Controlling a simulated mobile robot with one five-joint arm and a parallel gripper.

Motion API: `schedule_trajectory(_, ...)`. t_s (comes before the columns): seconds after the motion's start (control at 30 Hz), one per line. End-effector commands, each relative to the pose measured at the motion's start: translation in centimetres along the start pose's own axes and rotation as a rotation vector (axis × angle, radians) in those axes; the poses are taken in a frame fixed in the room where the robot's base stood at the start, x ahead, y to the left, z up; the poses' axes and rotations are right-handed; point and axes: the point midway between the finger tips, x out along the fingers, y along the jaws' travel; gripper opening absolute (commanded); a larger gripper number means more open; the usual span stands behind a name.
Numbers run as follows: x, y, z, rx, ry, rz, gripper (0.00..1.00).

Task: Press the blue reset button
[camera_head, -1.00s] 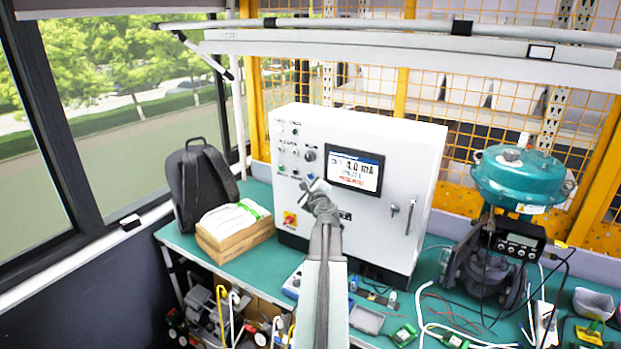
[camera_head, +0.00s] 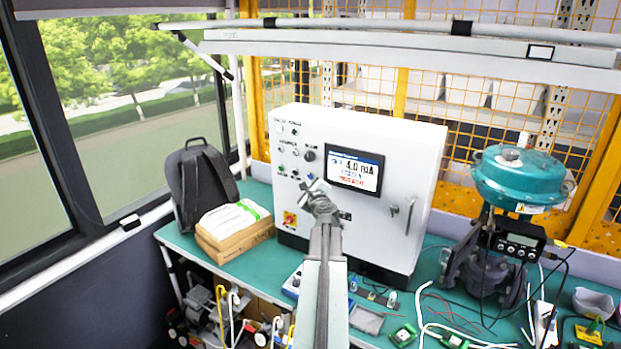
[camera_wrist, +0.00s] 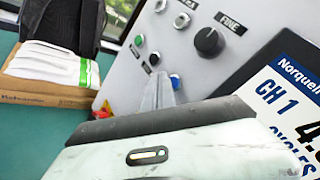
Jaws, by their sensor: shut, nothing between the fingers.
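The blue reset button (camera_wrist: 176,80) shows in the wrist view on the white control box, just to the right of my fingertips. My gripper (camera_wrist: 163,86) is shut and empty, with its tips close to the panel and partly in front of the lower row of buttons. I cannot tell whether the tips touch the button. In the head view my gripper (camera_head: 315,187) is in front of the lower part of the control box (camera_head: 385,225), left of and below its screen, and hides that part of the panel.
A black FINE knob (camera_wrist: 208,42) and a green button (camera_wrist: 139,40) are close by. The screen (camera_head: 354,171) is to the right and a red-yellow switch (camera_head: 290,219) is below left. A cardboard box (camera_head: 236,241) and backpack (camera_head: 200,180) stand left; a teal valve actuator (camera_head: 520,175) stands right.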

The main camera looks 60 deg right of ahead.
Motion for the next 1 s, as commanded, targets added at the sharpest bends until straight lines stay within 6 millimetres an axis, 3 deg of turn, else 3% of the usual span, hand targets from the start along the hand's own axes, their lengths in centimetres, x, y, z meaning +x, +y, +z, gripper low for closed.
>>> schedule_trajectory(1.0, 0.65, -0.48, -0.46, 0.000, 0.000, 0.000, 0.00)
